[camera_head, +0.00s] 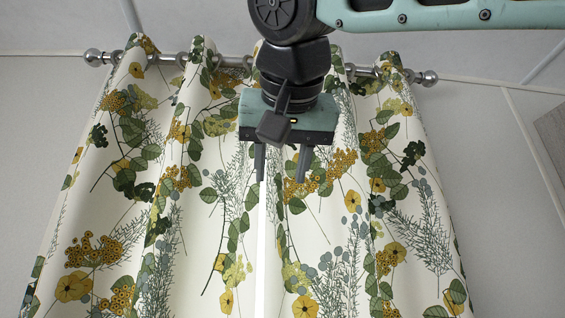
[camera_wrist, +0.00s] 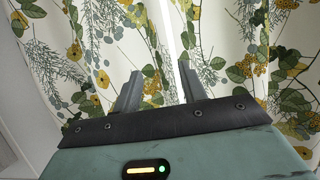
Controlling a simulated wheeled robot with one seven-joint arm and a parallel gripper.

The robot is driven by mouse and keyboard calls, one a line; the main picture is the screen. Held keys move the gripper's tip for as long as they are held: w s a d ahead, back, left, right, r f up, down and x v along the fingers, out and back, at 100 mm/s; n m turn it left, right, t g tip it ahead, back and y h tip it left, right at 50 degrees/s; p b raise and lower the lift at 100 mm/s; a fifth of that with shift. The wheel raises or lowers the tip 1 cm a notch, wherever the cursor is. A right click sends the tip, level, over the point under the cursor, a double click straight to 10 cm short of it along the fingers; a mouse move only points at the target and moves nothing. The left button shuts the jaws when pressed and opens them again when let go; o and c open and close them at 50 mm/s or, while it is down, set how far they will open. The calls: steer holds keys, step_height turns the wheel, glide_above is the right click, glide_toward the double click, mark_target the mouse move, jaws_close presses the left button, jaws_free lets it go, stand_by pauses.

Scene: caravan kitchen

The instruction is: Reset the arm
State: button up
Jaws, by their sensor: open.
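My gripper (camera_head: 281,180) hangs from my arm in the upper middle of the head view, its fingers pointing down. The two dark fingers are apart, with nothing between them. The wrist view also shows my gripper (camera_wrist: 160,82), with its two grey fingers spread and empty. In both views the fingers are seen against the floral curtain (camera_head: 205,230). I cannot tell how far the fingertips are from the cloth.
The curtain hangs in folds from a metal rod (camera_head: 115,60) with round end knobs. A narrow bright gap (camera_head: 262,260) runs down its middle. Plain pale wall (camera_head: 35,130) shows on both sides. A grey panel (camera_head: 552,140) is at the right edge.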

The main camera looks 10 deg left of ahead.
steer(key=shift+v, duration=0.9)
steer(key=d+f+n+g+h, duration=0.1)
steer(key=d+f+n+g, duration=0.2)
steer(key=f, duration=1.3)
steer(key=d+f+n+g+h, duration=0.15)
steer(key=f+g, duration=0.25)
steer(key=f, duration=1.2)
steer(key=s+d+f+g, duration=0.2)
steer(key=s+d+f, duration=0.2)
steer(key=f, duration=0.4)
steer(key=s+d+f+g, duration=0.2)
steer(key=s+d+f, duration=0.2)
steer(key=d+f, duration=0.3)
steer(key=s+d+f+g+b, duration=0.1)
steer(key=s+d+f, duration=0.3)
steer(key=f, duration=0.5)
steer(key=shift+s+d+f+g+h, duration=0.3)
steer(key=shift+d+g, duration=0.2)
steer(key=shift+d, duration=0.35)
steer(key=shift+w, duration=0.1)
